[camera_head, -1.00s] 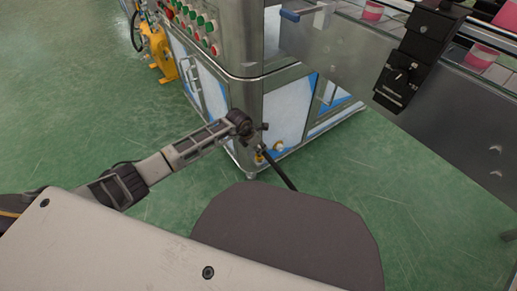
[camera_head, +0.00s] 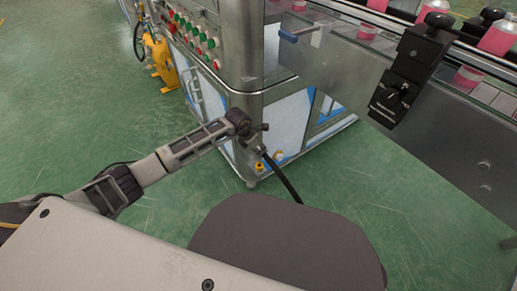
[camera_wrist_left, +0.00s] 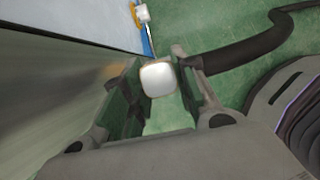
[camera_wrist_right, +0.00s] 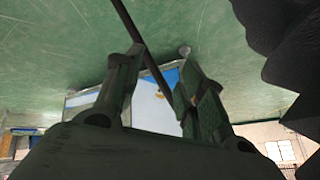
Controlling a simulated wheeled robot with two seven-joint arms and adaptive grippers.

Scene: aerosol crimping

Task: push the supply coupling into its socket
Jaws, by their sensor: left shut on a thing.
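My left gripper (camera_head: 258,138) is shut on the supply coupling, beside the lower corner of the steel machine. The coupling (camera_wrist_left: 158,79) shows as a pale rounded block between the fingers in the left wrist view. A black hose (camera_head: 284,180) hangs from the gripper area down to the right. A small yellow fitting (camera_head: 259,167) sits low on the machine just below the gripper, apart from it; I cannot tell whether it is the socket. My right gripper (camera_wrist_right: 160,85) is open and empty in its wrist view, with a dark hose crossing beyond its fingers.
The steel machine (camera_head: 235,80) has a button panel (camera_head: 195,35) and blue-white doors. An orange round part (camera_head: 279,154) is on its side. A conveyor (camera_head: 470,75) with pink cans runs at upper right, with a black bracket (camera_head: 410,70).

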